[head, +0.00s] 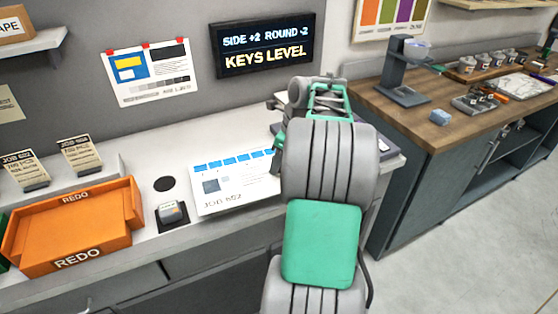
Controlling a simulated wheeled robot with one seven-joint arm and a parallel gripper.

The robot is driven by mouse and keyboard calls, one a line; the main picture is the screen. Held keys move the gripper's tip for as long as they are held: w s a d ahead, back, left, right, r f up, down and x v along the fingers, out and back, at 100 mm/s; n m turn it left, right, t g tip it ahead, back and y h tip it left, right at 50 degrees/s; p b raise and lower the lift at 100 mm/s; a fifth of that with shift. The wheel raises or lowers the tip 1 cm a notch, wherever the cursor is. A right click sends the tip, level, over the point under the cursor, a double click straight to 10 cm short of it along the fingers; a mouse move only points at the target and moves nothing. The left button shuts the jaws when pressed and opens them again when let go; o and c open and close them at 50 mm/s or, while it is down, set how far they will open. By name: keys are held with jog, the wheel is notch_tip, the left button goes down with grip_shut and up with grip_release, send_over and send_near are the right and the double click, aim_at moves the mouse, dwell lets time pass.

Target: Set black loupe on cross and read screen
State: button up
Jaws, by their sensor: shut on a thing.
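The printed sheet (232,180), marked JOB 602 with a row of blue patches, lies flat on the grey counter; my arm covers its right end. I cannot make out a cross on it. My gripper (285,128) is at the far end of my arm, over the counter beyond the sheet's right end. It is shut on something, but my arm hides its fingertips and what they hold. I cannot pick out the black loupe. A small device with a pale, screen-like top (170,212) sits on a black base left of the sheet. The lit wall screen (265,46) reads SIDE +2 ROUND -2, KEYS LEVEL.
An orange REDO tray (72,228) stands at the left, with two JOB cards (80,155) behind it. A dark disc (164,184) lies on the counter. A wooden bench (440,112) with a grey stand (403,75) is at the right. Counter behind the sheet is clear.

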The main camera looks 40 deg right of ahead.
jog(key=shift+r+p, duration=1.6)
jog(key=shift+p, duration=0.7)
jog(key=shift+f, duration=0.15)
